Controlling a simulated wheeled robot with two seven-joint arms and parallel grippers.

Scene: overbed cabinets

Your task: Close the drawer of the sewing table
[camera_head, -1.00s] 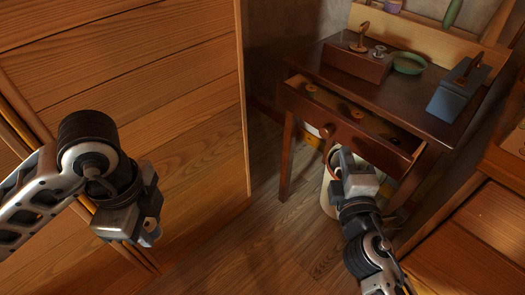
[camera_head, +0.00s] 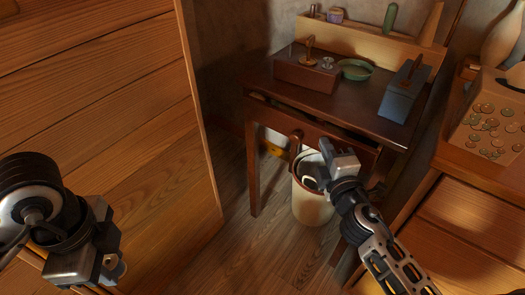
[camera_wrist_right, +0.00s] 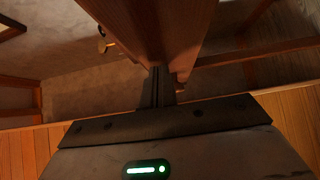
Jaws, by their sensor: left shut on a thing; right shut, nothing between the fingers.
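The dark wooden sewing table (camera_head: 262,80) stands against the wall. Its drawer (camera_head: 340,140) is out only a little, with a thin dark gap along its top edge. The round knob (camera_head: 296,140) is left of my right gripper (camera_head: 328,152). That gripper is shut and empty, its tips at the drawer front. In the right wrist view, the shut fingers (camera_wrist_right: 158,85) meet the wooden drawer front (camera_wrist_right: 150,30); exact contact is hard to tell. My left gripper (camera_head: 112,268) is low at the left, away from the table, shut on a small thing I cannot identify.
A wooden box (camera_head: 305,75), a green dish (camera_head: 356,70) and a blue-grey box (camera_head: 402,95) sit on the tabletop. A pale bin (camera_head: 310,208) stands beneath the drawer. A wooden cabinet (camera_head: 120,130) is at left, another (camera_head: 455,225) at right.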

